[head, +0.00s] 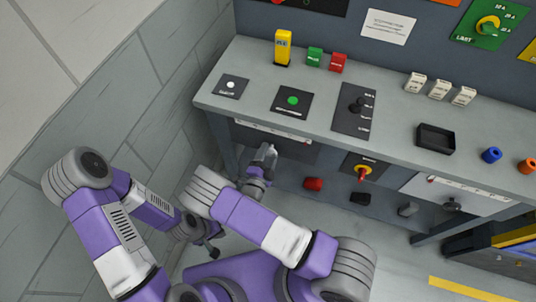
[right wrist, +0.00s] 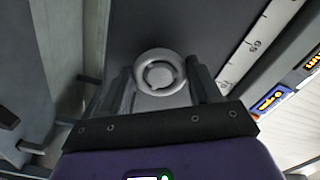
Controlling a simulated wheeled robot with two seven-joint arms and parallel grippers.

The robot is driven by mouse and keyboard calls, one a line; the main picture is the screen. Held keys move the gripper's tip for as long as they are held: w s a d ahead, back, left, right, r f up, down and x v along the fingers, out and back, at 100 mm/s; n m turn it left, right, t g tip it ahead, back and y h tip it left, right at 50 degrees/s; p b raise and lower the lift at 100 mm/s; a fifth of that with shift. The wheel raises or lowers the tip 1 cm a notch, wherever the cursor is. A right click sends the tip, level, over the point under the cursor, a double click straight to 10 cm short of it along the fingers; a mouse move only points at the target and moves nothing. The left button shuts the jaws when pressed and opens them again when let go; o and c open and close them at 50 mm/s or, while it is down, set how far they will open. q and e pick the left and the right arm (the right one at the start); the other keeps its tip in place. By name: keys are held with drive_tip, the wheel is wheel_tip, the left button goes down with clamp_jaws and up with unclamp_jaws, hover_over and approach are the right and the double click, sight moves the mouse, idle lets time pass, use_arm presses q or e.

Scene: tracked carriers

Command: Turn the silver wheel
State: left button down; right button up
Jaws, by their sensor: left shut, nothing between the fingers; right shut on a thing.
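The silver wheel (right wrist: 159,74), a round ring with a lighter hub, shows in the right wrist view between the two fingers of my right gripper (right wrist: 163,88). The gripper is shut on it, one finger at each side. In the head view my right gripper (head: 268,155) reaches the front of the grey bench below its top; the wheel is hard to tell apart from the gripper there. My left gripper (head: 212,252) is shut and empty, low down to the left and apart from the bench.
The grey bench top (head: 225,63) carries a yellow block (head: 283,48), a green block (head: 314,57), a red block (head: 337,62) and a black tray (head: 435,139). A red-yellow rotary switch (head: 363,173) and a dark knob (head: 452,204) sit on the bench front. A tiled wall (head: 100,100) stands left.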

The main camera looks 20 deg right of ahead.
drive_tip(key=m+p, duration=0.1)
drive_tip(key=m, duration=0.3)
drive_tip(key=shift+m, duration=0.4)
drive_tip(key=m+p, duration=0.1)
drive_tip(key=m, duration=0.3)
drive_tip(key=shift+m, duration=0.3)
drive_tip(key=m, duration=0.4)
drive_tip(key=shift+p, duration=0.4)
drive_tip(key=m, duration=0.5)
drive_tip(key=shift+p, duration=0.3)
drive_tip(key=m, duration=0.4)
drive_tip(key=shift+p, duration=0.3)
drive_tip(key=m, duration=0.4)
drive_tip(key=m+p, duration=0.1)
drive_tip(key=m, duration=0.3)
drive_tip(key=shift+m, duration=2.3)
